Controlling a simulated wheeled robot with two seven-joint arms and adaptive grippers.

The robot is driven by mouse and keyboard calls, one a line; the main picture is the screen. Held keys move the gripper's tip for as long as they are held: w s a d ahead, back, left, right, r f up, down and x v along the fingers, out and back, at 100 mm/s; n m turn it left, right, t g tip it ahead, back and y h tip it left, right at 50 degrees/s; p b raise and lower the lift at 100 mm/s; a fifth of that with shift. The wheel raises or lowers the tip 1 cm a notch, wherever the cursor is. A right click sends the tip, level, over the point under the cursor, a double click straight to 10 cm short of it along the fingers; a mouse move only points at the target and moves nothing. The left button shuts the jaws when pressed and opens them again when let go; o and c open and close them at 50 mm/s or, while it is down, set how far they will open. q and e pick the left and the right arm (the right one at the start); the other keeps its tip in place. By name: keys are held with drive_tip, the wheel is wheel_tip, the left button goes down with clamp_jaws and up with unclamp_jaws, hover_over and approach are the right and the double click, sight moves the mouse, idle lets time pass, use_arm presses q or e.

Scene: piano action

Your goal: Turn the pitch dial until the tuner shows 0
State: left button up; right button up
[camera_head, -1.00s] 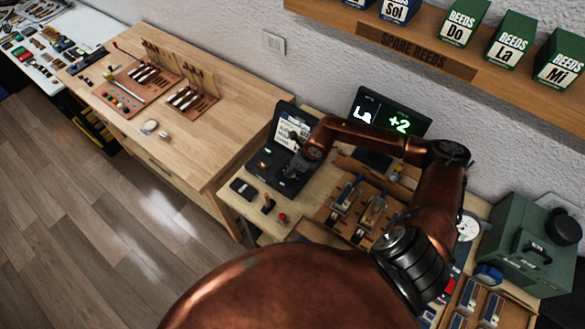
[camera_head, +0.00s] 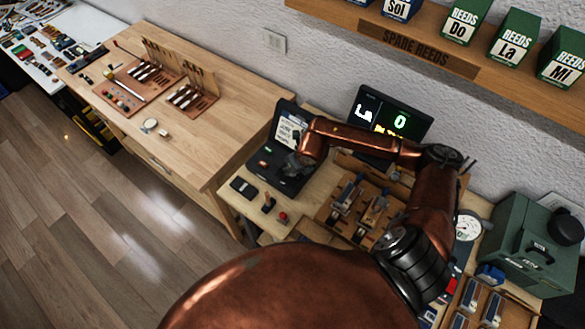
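The tuner display (camera_head: 390,113) is a black screen against the wall. It reads "La" at left and a light "0" at right, with a yellow line partly hidden by my arm below. A black device with a white card (camera_head: 291,130) on its upright back stands to its left. My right gripper (camera_head: 294,163) reaches down onto this device's sloped panel. The pitch dial is not clearly visible; the gripper covers that spot. The fingers are too small and dark to tell whether they are shut. My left gripper is out of view.
A wooden tray with metal reed parts (camera_head: 358,209) lies under my arm. A green case (camera_head: 538,245) stands at right, near a round gauge (camera_head: 467,228). A shelf (camera_head: 430,45) with reed boxes runs above. The left workbench (camera_head: 205,140) has free room.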

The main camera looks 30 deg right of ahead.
drive_tip(key=o, duration=1.2)
drive_tip(key=shift+c, duration=0.2)
drive_tip(key=v, duration=1.2)
